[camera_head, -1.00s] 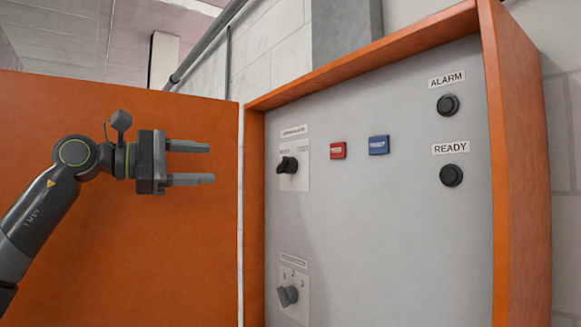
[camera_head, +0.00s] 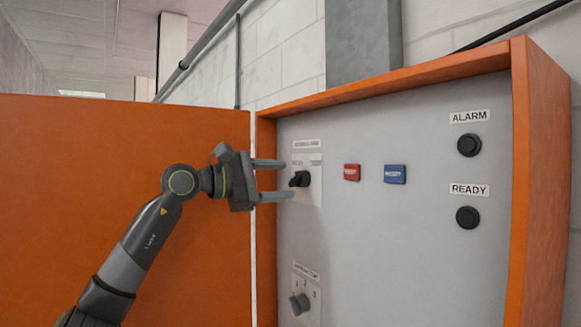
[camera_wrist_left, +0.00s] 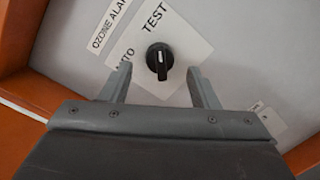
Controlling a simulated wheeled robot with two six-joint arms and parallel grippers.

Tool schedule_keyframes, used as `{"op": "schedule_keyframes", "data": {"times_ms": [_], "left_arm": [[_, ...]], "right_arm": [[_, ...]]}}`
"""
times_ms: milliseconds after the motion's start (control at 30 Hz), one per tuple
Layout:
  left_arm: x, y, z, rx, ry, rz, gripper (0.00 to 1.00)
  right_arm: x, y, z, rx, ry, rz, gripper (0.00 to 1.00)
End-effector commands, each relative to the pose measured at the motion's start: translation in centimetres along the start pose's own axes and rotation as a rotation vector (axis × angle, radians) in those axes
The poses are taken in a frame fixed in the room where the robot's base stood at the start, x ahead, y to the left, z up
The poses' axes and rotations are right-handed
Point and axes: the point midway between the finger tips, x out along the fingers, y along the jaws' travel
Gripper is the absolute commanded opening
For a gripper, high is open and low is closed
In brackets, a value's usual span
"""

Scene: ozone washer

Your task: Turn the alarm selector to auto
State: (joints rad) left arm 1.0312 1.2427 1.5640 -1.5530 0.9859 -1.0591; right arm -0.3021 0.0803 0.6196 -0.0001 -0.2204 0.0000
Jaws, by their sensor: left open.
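The alarm selector (camera_head: 300,179) is a black knob on a white label plate at the upper left of the grey panel. In the left wrist view the knob (camera_wrist_left: 159,60) shows a white pointer line, with the words TEST and a partly hidden "…UTO" on its plate (camera_wrist_left: 182,34). My left gripper (camera_head: 274,180) is open, with its two fingers reaching toward the knob from the left. In the left wrist view its fingertips (camera_wrist_left: 157,78) lie on either side of the knob, apart from it in the picture. My right gripper is not in view.
A second, grey selector (camera_head: 299,304) sits lower on the panel. A red button (camera_head: 352,172) and a blue button (camera_head: 395,174) are to the right. Round black ALARM (camera_head: 469,145) and READY (camera_head: 467,217) fittings are farther right. An orange cabinet frame (camera_head: 540,170) and open door (camera_head: 110,190) flank the panel.

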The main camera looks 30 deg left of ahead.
Motion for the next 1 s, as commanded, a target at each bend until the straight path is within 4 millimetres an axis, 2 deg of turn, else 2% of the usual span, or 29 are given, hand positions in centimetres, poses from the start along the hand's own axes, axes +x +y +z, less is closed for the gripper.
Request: {"op": "schedule_keyframes", "data": {"times_ms": [33, 300, 633, 1000], "left_arm": [[0.8, 0.3, 0.3, -0.002, -0.003, -0.001, 0.55], [3.0, 0.1, 0.1, -0.001, -0.001, 0.0, 0.55], [3.2, 0.0, 0.0, 0.0, 0.0, 0.001, 0.55], [3.2, 0.0, 0.0, 0.0, 0.0, 0.0, 0.1]], "right_arm": [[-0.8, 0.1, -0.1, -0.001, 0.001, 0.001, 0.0], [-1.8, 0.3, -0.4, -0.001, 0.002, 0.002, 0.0], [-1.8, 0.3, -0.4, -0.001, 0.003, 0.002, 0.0], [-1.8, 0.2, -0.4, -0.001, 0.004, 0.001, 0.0]]}}
